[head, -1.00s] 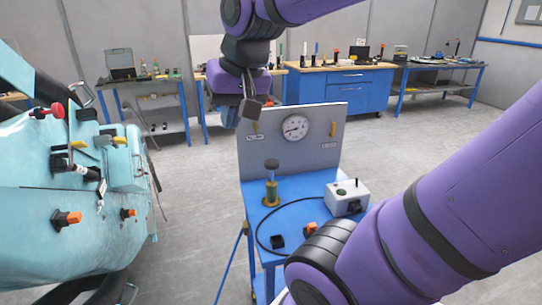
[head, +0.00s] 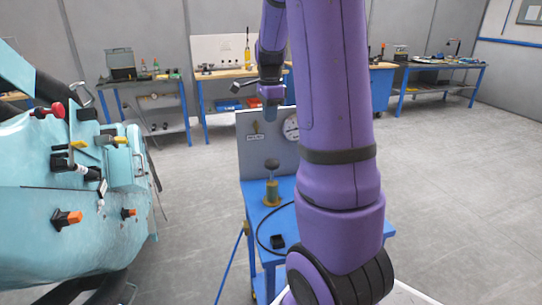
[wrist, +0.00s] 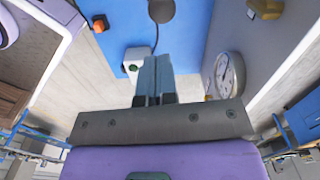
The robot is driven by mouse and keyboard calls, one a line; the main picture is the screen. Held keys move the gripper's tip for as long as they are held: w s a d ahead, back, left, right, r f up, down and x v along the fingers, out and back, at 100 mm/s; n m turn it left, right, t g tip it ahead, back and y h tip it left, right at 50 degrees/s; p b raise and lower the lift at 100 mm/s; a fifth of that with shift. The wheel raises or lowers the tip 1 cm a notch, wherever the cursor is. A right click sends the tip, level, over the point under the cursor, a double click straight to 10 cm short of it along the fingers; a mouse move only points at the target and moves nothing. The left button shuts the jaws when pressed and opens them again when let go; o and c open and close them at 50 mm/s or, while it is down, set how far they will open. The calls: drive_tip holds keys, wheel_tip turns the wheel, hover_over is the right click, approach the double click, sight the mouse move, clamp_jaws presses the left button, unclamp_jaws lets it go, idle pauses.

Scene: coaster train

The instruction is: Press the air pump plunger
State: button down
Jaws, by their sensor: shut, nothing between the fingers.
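The air pump (head: 272,193) has a brass-yellow body and stands upright on the blue cart top. Its dark round plunger knob (head: 271,164) sits on top, raised above the body. My gripper (head: 270,113) is shut and empty, fingers pointing down, above the knob with a clear gap. In the wrist view the grey knob (wrist: 161,11) is at the top edge, beyond the shut fingertips (wrist: 157,62), and the pump body is hidden beneath it.
The cart's upright grey panel (head: 254,150) carries a gauge (head: 291,128), partly hidden by my arm. A teal machine (head: 60,240) stands left. Open floor lies right.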

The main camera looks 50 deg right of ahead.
sight(271, 161)
drive_tip(key=shift+d+f, duration=0.15)
drive_tip(key=shift+d, duration=0.15)
wheel_tip(271, 161, down, 14)
idle(0.8)
wheel_tip(271, 161, down, 5)
drive_tip(key=shift+f, duration=0.1)
drive_tip(key=shift+s+a+f, duration=0.1)
drive_tip(key=shift+f, duration=0.15)
idle(0.4)
